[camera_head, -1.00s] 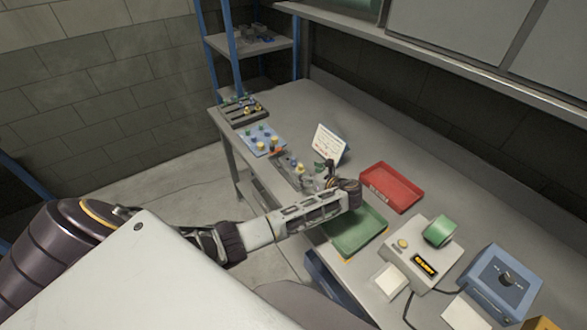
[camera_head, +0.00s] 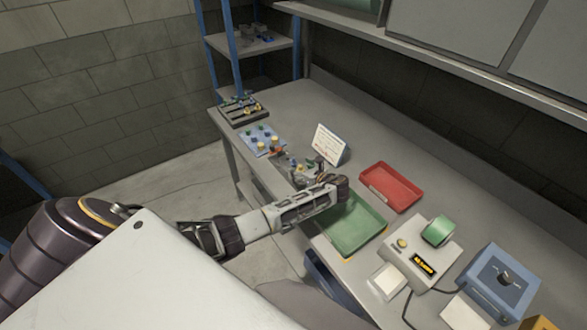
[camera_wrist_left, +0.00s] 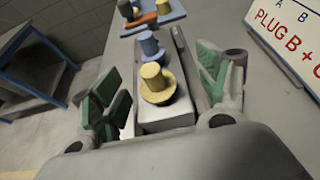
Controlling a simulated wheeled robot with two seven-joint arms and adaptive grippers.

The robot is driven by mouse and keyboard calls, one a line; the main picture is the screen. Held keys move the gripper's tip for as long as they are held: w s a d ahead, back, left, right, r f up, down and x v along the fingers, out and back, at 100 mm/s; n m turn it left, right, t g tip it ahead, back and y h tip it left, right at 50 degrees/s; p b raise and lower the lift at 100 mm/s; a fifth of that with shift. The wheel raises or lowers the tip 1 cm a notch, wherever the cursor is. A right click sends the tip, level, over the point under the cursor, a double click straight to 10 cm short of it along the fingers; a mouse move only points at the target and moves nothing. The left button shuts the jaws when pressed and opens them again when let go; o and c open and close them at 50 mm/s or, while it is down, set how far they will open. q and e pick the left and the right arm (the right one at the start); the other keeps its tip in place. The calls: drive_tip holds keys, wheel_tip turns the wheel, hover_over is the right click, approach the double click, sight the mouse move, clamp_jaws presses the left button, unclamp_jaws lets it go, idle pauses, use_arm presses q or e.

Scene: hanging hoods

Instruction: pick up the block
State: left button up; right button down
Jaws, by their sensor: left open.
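In the left wrist view a pale grey block (camera_wrist_left: 165,117) lies on the table, with a yellow flanged knob (camera_wrist_left: 153,76) and a blue knob (camera_wrist_left: 149,46) standing in line above it. I cannot tell how these are joined. My left gripper (camera_wrist_left: 160,88) is open, its green-padded fingers on either side of the block and knobs. I cannot tell if either finger touches. In the head view my left gripper (camera_head: 318,176) is over the table's front part, beside the small knobbed parts, and partly hides them. My right gripper is not in view.
A sign card (camera_head: 330,144) stands close behind the gripper. A blue board with knobs (camera_head: 262,140) and a dark rack (camera_head: 242,111) lie further left. A green tray (camera_head: 352,228), a red tray (camera_head: 391,187) and a tape device (camera_head: 420,256) are to the right.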

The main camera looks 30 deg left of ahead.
sight(295, 163)
use_arm(q)
drive_tip(key=shift+x, duration=1.9)
drive_tip(key=shift+s, duration=0.15)
drive_tip(key=shift+s, duration=0.1)
drive_tip(key=c, duration=1.6)
drive_tip(key=shift+r, duration=0.15)
drive_tip(key=shift+r, duration=4.95)
